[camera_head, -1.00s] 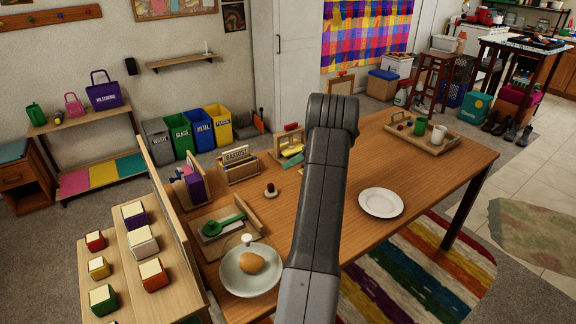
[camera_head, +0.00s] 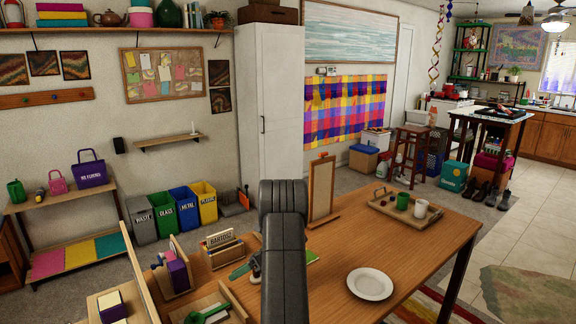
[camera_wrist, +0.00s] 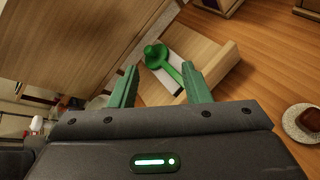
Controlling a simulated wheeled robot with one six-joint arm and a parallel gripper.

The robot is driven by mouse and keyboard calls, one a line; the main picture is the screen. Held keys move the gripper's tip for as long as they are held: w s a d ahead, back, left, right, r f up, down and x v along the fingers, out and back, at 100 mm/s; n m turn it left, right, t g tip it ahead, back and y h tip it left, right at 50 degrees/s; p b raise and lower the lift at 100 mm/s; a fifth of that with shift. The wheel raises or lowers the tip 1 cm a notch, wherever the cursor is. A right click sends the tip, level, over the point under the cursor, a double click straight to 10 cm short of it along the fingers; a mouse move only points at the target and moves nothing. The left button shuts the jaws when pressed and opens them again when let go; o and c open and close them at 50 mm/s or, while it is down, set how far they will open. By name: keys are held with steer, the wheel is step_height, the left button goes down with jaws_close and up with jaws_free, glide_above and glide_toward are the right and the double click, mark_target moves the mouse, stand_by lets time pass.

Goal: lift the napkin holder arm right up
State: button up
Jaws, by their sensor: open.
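The napkin holder is a light wooden tray (camera_wrist: 222,68) holding white napkins (camera_wrist: 156,74), with a green arm (camera_wrist: 172,63) lying across them. In the wrist view the arm has a round knob end and a handle running to the lower right. My gripper (camera_wrist: 160,68) is open, its two green fingers either side of the arm's near part; I cannot tell whether they touch it. In the head view the holder's green arm (camera_head: 208,313) shows at the bottom edge, partly cut off.
The wooden table (camera_head: 325,270) also carries a white plate (camera_head: 370,284), a tray with cups (camera_head: 382,208), a stand (camera_head: 321,190) and a card box (camera_head: 223,252). In the wrist view a brown item on a saucer (camera_wrist: 303,128) lies to the right.

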steer(key=shift+s+a+r, duration=0.3)
steer(key=shift+s+a, duration=0.25)
steer(key=shift+a, duration=0.2)
